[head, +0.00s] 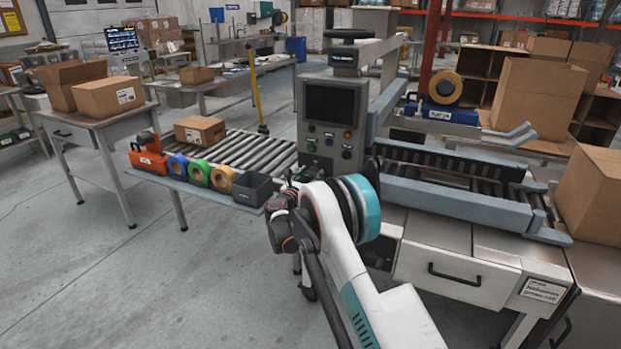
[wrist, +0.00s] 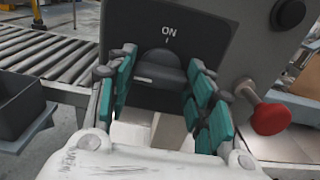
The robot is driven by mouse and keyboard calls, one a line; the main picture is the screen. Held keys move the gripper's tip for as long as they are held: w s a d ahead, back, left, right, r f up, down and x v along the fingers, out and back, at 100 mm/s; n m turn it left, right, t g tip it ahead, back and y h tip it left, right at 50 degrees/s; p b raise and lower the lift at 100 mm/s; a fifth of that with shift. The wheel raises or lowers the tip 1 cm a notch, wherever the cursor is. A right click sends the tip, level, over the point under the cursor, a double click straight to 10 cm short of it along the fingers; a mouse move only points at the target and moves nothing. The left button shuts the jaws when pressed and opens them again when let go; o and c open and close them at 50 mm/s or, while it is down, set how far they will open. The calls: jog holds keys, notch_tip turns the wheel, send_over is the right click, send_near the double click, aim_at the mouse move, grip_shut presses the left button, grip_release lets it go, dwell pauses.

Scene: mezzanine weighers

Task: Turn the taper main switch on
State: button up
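The taper's grey control box (head: 331,110) stands mid-view in the head view, with a dark screen and several coloured buttons. In the wrist view, a dark panel (wrist: 215,30) carries the word ON with a mark below it. Under that mark is a black rotary switch knob (wrist: 160,68). My gripper (wrist: 160,74) is open, its teal-padded fingers on either side of the knob; contact with the pads is not clear. In the head view my gripper is low by the control box, mostly hidden behind my arm. The knob's lower part and its pointer are hard to make out.
A red mushroom button (wrist: 271,118) sticks out right of my fingers. A black bin (head: 253,188) stands left of my gripper, beside tape rolls (head: 199,172). A roller conveyor (head: 246,150) carries a carton (head: 200,130). The taper bed (head: 455,205) lies right.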

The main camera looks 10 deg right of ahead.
jog(key=shift+c, duration=0.5)
jog(key=m, duration=0.4)
jog(key=shift+m, duration=0.3)
jog(key=m, duration=0.4)
jog(key=shift+m, duration=0.4)
jog(key=m, duration=0.4)
jog(key=shift+d, duration=0.1)
jog(key=shift+s+f+m, duration=0.1)
jog(key=shift+m, duration=2.2)
jog(key=o, duration=1.1)
jog(key=shift+c, duration=0.2)
